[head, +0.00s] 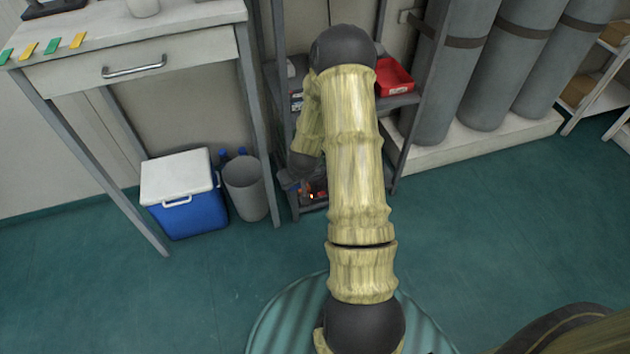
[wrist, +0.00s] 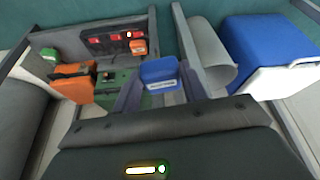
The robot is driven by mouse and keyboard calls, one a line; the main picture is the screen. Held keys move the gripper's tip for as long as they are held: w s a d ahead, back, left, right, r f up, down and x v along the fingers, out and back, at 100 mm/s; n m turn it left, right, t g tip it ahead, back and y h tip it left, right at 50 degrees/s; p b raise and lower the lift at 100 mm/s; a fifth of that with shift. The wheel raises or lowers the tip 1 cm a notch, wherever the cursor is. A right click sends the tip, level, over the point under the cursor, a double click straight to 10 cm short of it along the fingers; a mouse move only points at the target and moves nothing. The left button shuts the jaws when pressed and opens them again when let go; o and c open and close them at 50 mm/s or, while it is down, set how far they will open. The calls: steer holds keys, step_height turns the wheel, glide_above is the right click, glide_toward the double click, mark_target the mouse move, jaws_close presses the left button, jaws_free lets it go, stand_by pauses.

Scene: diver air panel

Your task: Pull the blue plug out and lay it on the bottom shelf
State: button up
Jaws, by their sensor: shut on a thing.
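The blue plug (wrist: 159,72), with a pale label on its lower edge, shows in the middle of the wrist view. My gripper (wrist: 158,84) is shut on it, with the fingers partly hidden by the dark gripper body. A dark socket strip (wrist: 103,42) with red sockets and a small light lies beyond it, and the blue plug appears apart from the strip. An orange plug (wrist: 138,47) sits at one end of the strip. In the head view my arm hides the gripper and most of the rack; part of the bottom shelf (head: 312,204) shows low down.
Orange blocks (wrist: 74,83), a green board (wrist: 115,88) and a green piece (wrist: 48,54) are near the strip. A rack post (wrist: 187,50) stands close beside the blue plug. A grey bin (head: 245,190) and blue cooler (head: 188,205) stand left of the rack.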

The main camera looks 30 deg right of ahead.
steer(key=shift+n+y, duration=0.3)
steer(key=shift+n, duration=0.3)
steer(key=a+r+p, duration=0.2)
steer(key=a+r, duration=0.2)
steer(key=r, duration=0.1)
steer(key=a+r+p, duration=0.2)
steer(key=a+r, duration=0.3)
steer(key=a+r+p, duration=0.3)
steer(key=a+r, duration=0.1)
steer(key=r, duration=0.1)
steer(key=shift+s+a, duration=0.3)
steer(key=shift+a, duration=0.1)
steer(key=shift+c, duration=0.4)
steer(key=shift+w+d, duration=0.1)
